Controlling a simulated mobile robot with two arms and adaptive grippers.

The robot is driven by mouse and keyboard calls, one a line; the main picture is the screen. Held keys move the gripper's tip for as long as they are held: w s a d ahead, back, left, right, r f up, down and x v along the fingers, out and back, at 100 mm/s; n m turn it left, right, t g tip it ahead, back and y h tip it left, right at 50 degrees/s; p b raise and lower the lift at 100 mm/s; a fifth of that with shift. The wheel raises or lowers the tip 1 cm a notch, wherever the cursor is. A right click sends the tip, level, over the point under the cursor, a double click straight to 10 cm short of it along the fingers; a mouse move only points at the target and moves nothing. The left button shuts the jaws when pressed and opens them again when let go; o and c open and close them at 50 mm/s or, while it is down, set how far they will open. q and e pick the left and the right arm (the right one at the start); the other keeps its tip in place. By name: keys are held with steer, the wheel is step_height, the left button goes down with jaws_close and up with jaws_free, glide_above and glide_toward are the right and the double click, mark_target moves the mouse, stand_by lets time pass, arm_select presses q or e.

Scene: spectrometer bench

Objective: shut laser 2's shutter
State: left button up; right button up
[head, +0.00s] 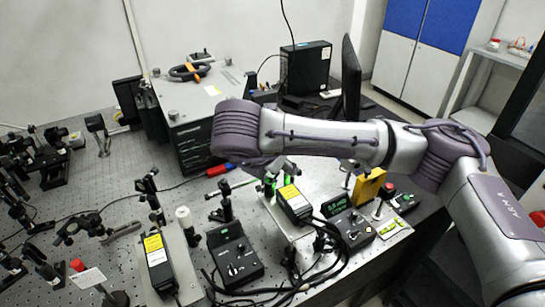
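Two black laser-like boxes with yellow and white labels stand on the bench: one at the front left (158,262), one near the middle (293,203). The labels are too small to read, so I cannot tell which is laser 2. Green-lit parts (269,187) sit at the far end of the middle box, just below my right arm. No shutter can be made out clearly. My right arm reaches in from the right, above and behind the middle box. A small part of its gripper (279,168) shows under the forearm; its fingers are mostly hidden. My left gripper is not in view.
A black control box with knobs (235,262) stands between the lasers. A controller with a green display (350,229), a yellow block (369,185) and a red-button box (402,201) are at the right. Black cables (322,262) cross the front. Optics mounts crowd the left.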

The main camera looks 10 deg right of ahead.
steer(key=v, duration=0.5)
steer(key=shift+s+a+r, duration=0.15)
steer(key=shift+s+r, duration=0.05)
steer(key=shift+a+f, duration=0.1)
